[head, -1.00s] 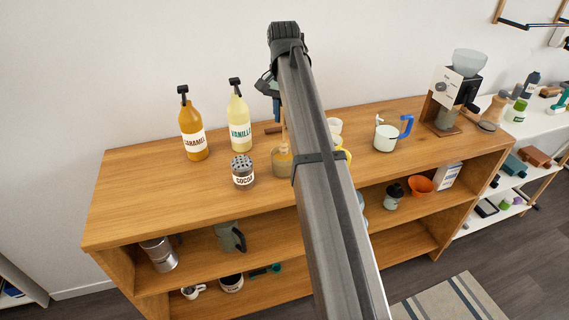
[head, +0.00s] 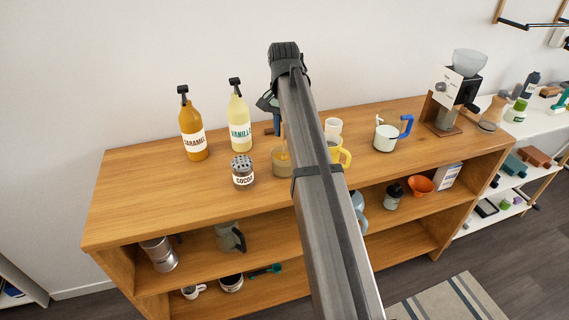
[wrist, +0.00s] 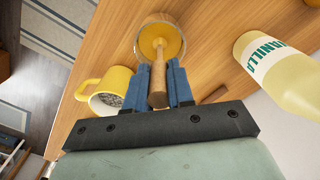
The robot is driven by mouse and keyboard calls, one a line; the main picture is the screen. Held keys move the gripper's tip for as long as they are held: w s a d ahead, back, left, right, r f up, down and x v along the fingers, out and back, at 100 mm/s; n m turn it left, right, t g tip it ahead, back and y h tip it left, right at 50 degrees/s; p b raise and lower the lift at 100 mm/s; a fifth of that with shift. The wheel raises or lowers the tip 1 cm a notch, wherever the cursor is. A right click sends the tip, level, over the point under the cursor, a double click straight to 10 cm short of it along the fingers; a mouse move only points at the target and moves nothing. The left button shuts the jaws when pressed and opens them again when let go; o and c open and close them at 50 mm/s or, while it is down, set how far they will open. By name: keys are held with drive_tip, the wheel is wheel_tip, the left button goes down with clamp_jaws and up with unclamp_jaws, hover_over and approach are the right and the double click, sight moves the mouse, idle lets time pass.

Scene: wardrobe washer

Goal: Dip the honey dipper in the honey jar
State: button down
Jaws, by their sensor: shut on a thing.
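The honey jar (head: 283,170) is a clear glass jar with amber honey, standing on the shelf top; it also shows in the wrist view (wrist: 178,27). My gripper (wrist: 160,68) has blue fingers shut on the honey dipper's wooden handle (wrist: 157,88). The dipper (head: 283,137) hangs roughly upright above the jar, its lower end within the jar's opening. In the wrist view that end overlaps the yellow honey; how deep it sits I cannot tell. My arm hides part of the gripper in the head view.
A cocoa shaker (head: 243,173) stands just left of the jar. Caramel (head: 194,133) and vanilla (head: 238,125) bottles stand behind left. A yellow mug (head: 336,154) is close on the right.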

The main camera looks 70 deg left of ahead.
idle(0.4)
drive_tip(key=shift+r, duration=4.2)
drive_tip(key=shift+r, duration=2)
